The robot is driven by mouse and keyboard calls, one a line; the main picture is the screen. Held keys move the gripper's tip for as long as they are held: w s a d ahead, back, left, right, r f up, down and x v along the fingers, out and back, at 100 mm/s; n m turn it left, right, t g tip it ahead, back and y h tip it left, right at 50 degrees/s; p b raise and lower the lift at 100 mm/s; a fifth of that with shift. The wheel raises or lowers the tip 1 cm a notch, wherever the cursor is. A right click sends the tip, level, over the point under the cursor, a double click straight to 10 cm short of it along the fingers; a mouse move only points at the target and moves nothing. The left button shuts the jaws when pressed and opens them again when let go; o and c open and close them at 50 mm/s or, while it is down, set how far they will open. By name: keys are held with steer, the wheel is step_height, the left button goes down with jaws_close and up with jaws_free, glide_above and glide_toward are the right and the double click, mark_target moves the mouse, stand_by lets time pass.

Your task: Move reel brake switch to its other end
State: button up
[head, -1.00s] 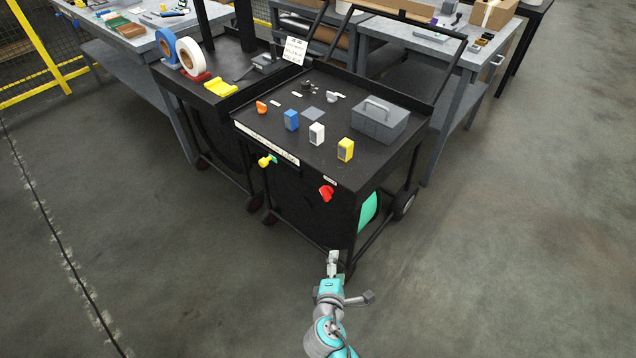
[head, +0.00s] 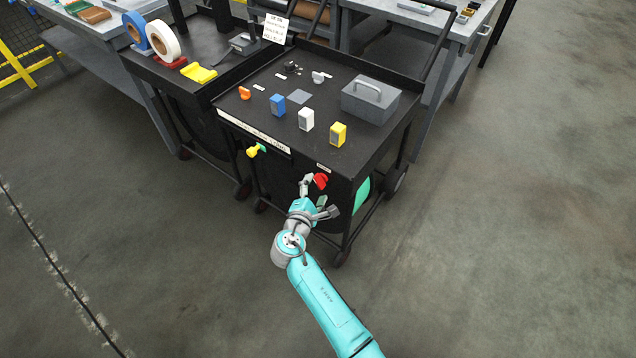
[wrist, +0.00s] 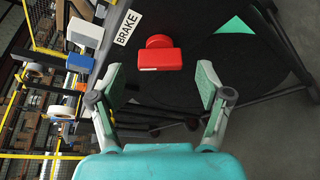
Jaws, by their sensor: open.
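The reel brake switch is a red knob (head: 320,181) on the front of the black cart, under its top edge at the right. In the wrist view the red knob (wrist: 160,58) lies ahead of and between my fingertips, beside a white label reading BRAKE (wrist: 128,27). My gripper (head: 307,184) is just left of the knob in the head view. In the wrist view my gripper (wrist: 160,83) is open, with one finger on each side and a gap to the knob. I cannot tell whether a finger touches it.
The black cart top (head: 345,100) carries blue, white and yellow blocks, an orange knob (head: 244,93) and a grey toolbox (head: 370,99). A yellow knob (head: 254,150) sits on the cart front at the left. Floor right of the cart is free.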

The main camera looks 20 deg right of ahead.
mark_target(318, 186)
steer(key=shift+x, duration=1.6)
steer(key=shift+s, duration=0.1)
steer(key=c, duration=1.2)
steer(key=shift+o, duration=0.2)
steer(key=shift+m, duration=0.3)
steer(key=m+t, duration=0.1)
steer(key=m, duration=0.1)
steer(key=m+t, duration=0.1)
steer(key=m, duration=0.2)
steer(key=shift+f+t+h, duration=0.15)
steer(key=shift+t+h, duration=0.15)
steer(key=shift+h, duration=0.1)
steer(key=m+t+h, duration=0.1)
steer(key=m, duration=0.3)
steer(key=shift+m, duration=0.3)
steer(key=shift+m+t+h, duration=0.3)
steer(key=shift+m+h, duration=0.3)
steer(key=shift+m, duration=0.8)
